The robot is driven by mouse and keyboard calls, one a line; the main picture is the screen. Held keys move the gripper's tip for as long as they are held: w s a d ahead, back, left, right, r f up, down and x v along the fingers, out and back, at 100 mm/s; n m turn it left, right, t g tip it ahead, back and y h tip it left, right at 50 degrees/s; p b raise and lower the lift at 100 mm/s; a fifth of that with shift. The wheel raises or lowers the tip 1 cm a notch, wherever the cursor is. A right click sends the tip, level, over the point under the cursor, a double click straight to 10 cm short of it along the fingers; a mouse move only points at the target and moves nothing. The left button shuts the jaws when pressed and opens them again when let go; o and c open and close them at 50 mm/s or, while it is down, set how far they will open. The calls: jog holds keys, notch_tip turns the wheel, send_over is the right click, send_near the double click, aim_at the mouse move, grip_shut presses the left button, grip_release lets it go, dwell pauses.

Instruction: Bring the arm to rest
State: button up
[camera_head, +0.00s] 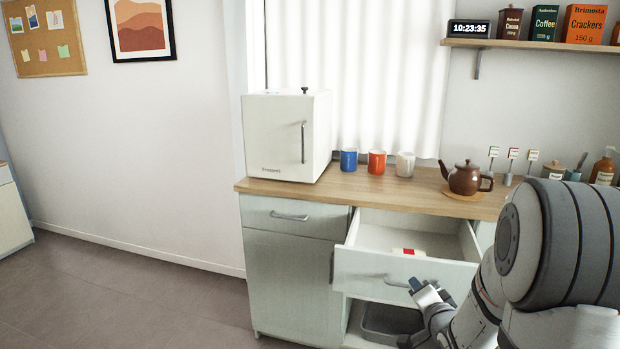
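My gripper (425,291) is low in front of the open drawer (385,269), close to the drawer's handle. Whether it touches the handle cannot be told, and its fingers are too small and turned to read as open or shut. My arm comes in from the lower right and hides part of the cabinet. A small red and white item (408,252) lies inside the drawer.
On the wooden counter (340,191) stand a white box with a door (287,136), a blue mug (349,160), a red mug (376,162), a white mug (405,164) and a brown teapot (465,178). A grey bin (388,322) sits below the drawer. Floor at left is clear.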

jog(key=s+a+r+n+g+p, duration=0.3)
jog(key=s+a+r+g+p, duration=0.1)
jog(key=s+r, duration=0.3)
jog(key=s+a+r+n+g+p, duration=0.3)
jog(key=s+r+p, duration=0.3)
jog(key=s, duration=0.4)
jog(key=s+a+r+n+g+p, duration=0.4)
jog(key=s+r, duration=0.3)
jog(key=s, duration=0.2)
jog(key=shift+a+r+n+g+p, duration=0.35)
jog(key=shift+n+g+p, duration=0.2)
jog(key=shift+g, duration=0.15)
